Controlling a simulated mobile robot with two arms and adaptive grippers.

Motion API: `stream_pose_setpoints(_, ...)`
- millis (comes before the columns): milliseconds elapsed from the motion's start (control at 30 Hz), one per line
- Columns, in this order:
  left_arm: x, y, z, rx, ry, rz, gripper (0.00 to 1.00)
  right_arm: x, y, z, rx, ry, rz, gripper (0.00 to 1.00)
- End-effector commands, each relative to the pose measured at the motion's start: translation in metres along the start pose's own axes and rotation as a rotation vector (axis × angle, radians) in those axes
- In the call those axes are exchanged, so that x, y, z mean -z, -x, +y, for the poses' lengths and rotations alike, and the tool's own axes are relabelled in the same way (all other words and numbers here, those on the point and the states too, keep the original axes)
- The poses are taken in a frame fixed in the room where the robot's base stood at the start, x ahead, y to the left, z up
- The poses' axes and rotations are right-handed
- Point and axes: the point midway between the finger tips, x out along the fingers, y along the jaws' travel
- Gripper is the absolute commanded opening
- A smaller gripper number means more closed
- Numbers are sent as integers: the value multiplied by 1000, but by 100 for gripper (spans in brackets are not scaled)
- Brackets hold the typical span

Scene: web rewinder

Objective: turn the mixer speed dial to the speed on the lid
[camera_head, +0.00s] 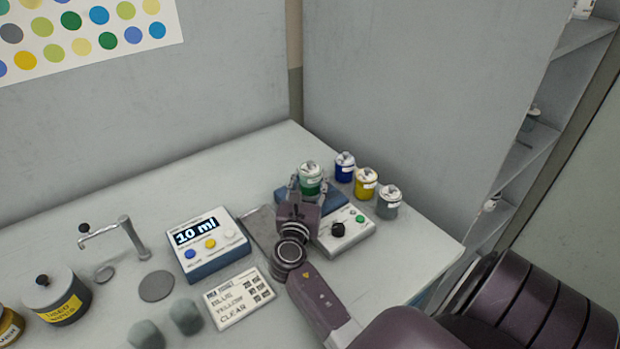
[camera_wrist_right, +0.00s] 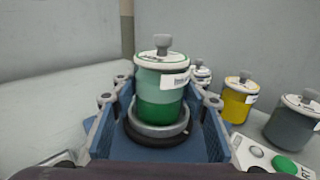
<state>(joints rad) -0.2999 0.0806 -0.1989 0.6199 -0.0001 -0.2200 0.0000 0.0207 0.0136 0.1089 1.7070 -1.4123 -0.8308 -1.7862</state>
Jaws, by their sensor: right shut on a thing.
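The mixer has a blue base (camera_head: 333,202) and a white control box (camera_head: 345,242) in front. The box carries a black speed dial (camera_head: 338,229) and a green button (camera_head: 358,218). A jar of green liquid (camera_head: 311,180) with a white lid (camera_wrist_right: 162,60) stands upright over the base, in a grey ring (camera_wrist_right: 158,130). The small print on its label is too blurred to read. My right gripper (camera_head: 309,185) is shut on this jar, one finger on each side; it also shows in the wrist view (camera_wrist_right: 160,100). My left gripper is out of view.
Blue (camera_head: 345,166), yellow (camera_head: 366,183) and grey (camera_head: 388,201) jars stand right of the mixer. Left are a "10 ml" dispenser (camera_head: 212,258), a recipe card (camera_head: 240,297), a tap (camera_head: 125,238) and a lidded pot (camera_head: 57,297). The table's back left is clear.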

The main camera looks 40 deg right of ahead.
Motion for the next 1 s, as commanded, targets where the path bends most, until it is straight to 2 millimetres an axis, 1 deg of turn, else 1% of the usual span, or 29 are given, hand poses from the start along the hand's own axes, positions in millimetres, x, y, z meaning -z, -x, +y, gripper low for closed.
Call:
stream_pose_setpoints(100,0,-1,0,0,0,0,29,2,0,0,0,1,-2,8)
stream_pose_setpoints(133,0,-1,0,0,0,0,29,2,0,0,0,1,-2,42)
stream_pose_setpoints(300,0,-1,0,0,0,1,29,1,0,0,0,0,-1,61)
stream_pose_setpoints(500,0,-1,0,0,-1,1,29,1,0,0,0,0,-1,62)
stream_pose_setpoints(567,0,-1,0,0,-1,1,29,2,0,0,0,1,1,67)
stream_pose_setpoints(700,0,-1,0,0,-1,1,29,2,0,0,0,0,1,83)
stream_pose_setpoints(733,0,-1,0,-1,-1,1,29,2,0,0,0,0,1,85)
stream_pose_setpoints(1000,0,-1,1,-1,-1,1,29,2,0,0,0,0,0,85)
